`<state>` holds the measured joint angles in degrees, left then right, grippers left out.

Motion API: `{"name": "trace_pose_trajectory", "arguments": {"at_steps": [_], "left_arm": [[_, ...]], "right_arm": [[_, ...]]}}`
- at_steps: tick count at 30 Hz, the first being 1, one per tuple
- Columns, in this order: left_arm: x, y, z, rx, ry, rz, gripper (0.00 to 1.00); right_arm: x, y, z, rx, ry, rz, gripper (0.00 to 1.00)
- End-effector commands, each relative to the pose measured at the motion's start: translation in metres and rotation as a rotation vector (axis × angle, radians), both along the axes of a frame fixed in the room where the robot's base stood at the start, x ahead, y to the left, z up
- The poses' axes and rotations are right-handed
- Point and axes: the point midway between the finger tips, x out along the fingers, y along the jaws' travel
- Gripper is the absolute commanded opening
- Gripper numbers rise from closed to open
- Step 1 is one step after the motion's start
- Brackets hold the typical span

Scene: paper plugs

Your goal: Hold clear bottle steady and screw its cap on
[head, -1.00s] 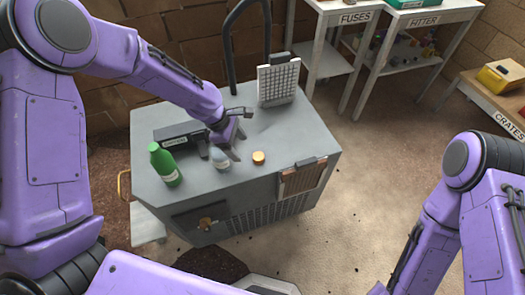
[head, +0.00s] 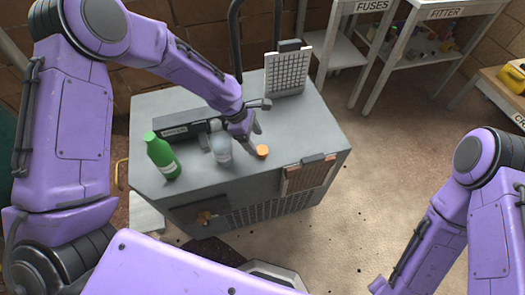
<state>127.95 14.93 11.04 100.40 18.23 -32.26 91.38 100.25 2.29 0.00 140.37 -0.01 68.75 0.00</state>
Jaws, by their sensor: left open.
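The clear bottle (head: 221,151) stands upright on the grey cabinet top, its upper part close to my left arm. An orange cap (head: 262,151) lies on the same top, a little to the right of the bottle. My left gripper (head: 254,136) is open and empty, just behind the cap and to the right of the bottle, pointing down. I cannot tell whether its fingers touch the cap. My right arm is at the right of the view; its gripper is out of the picture.
A green bottle (head: 162,157) stands left of the clear bottle. A dark labelled box (head: 185,130) lies behind them. A white grid panel (head: 287,70) stands at the back right. The cabinet top (head: 310,125) is bare on the right.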

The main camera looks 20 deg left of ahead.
Motion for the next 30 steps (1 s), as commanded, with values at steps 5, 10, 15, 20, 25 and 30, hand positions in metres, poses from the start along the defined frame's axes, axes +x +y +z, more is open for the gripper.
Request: {"name": "trace_pose_trajectory", "arguments": {"at_steps": [5,10,15,20,25,30], "left_arm": [[0.001,-0.001,-0.003,0.000,-0.002,0.001,0.74],[0.001,-0.002,-0.004,0.000,-0.001,0.000,0.74],[0.003,-0.013,-0.027,0.000,0.001,0.001,0.74],[0.004,-0.021,-0.047,0.001,0.001,0.000,0.74],[0.005,-0.023,-0.050,0.001,-0.002,0.001,0.74],[0.005,-0.023,-0.050,0.001,-0.002,0.001,0.74]], "right_arm": [[0.000,0.000,0.000,0.000,0.000,0.000,0.00],[0.000,0.000,0.000,0.000,0.000,0.000,0.00],[0.000,0.000,0.004,0.000,0.000,0.000,0.00],[0.000,0.000,0.004,0.000,0.000,0.000,0.00],[0.000,0.000,0.004,0.000,0.000,0.000,0.00],[0.000,0.000,0.004,0.000,0.000,0.000,0.00]]}}
